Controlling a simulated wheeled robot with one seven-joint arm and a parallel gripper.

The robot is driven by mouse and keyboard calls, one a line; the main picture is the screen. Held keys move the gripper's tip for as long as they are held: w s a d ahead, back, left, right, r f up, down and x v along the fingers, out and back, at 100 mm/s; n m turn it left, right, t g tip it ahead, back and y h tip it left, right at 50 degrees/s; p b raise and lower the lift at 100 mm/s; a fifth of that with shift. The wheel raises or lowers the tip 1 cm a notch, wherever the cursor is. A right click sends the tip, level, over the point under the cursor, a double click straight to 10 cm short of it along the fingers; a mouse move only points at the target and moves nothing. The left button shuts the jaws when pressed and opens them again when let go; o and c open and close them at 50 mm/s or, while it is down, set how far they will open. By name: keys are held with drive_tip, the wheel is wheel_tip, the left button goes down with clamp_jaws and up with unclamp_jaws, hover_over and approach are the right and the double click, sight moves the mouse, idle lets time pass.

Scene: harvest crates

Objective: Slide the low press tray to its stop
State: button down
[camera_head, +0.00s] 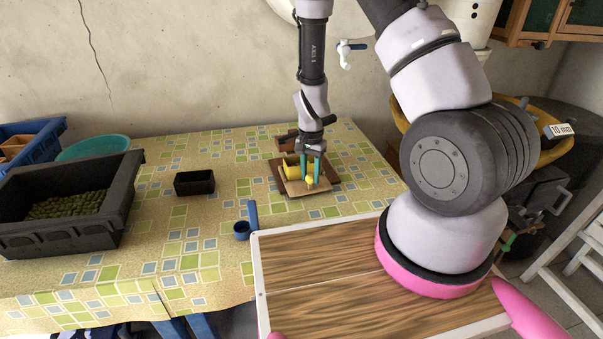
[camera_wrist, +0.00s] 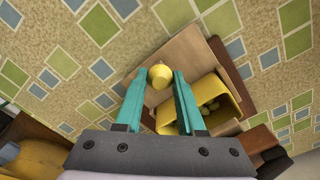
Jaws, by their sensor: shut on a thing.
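The low press tray (camera_head: 297,189) is a light wooden board on a darker brown base on the patterned cloth. It also shows in the wrist view (camera_wrist: 188,44). A round yellow knob (camera_wrist: 159,76) stands at its near end. A yellow box (camera_wrist: 226,101) with a few green olives in it sits on the tray behind the knob. My gripper (camera_head: 309,181), with teal fingers, points down and is shut on the knob. In the wrist view my fingers (camera_wrist: 160,74) flank the knob on both sides and partly cover the yellow box.
A small black box (camera_head: 194,183) and a blue scoop (camera_head: 247,222) lie to the left. A black crate of olives (camera_head: 115,210), a green bowl (camera_head: 92,147) and a blue crate (camera_head: 50,130) stand at the far left. Bare cloth surrounds the base's left side.

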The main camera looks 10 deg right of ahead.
drive_tip(key=shift+s+d, duration=0.2)
drive_tip(key=shift+s, duration=2.5)
drive_tip(key=shift+c, duration=2.2)
unclamp_jaws()
drive_tip(key=shift+r, duration=0.1)
wheel_tip(320, 180, up, 31)
drive_tip(key=s+d+n+t+y, duration=0.1)
drive_tip(key=n+t+y, duration=0.1)
drive_tip(key=t+y, duration=0.1)
drive_tip(key=s+d+r+n+t+h, duration=0.1)
drive_tip(key=s+d+r+t, duration=0.3)
drive_tip(key=s+r, duration=0.7)
wheel_tip(320, 180, up, 4)
drive_tip(key=shift+s+f+n, duration=0.25)
drive_tip(key=shift+n, duration=0.25)
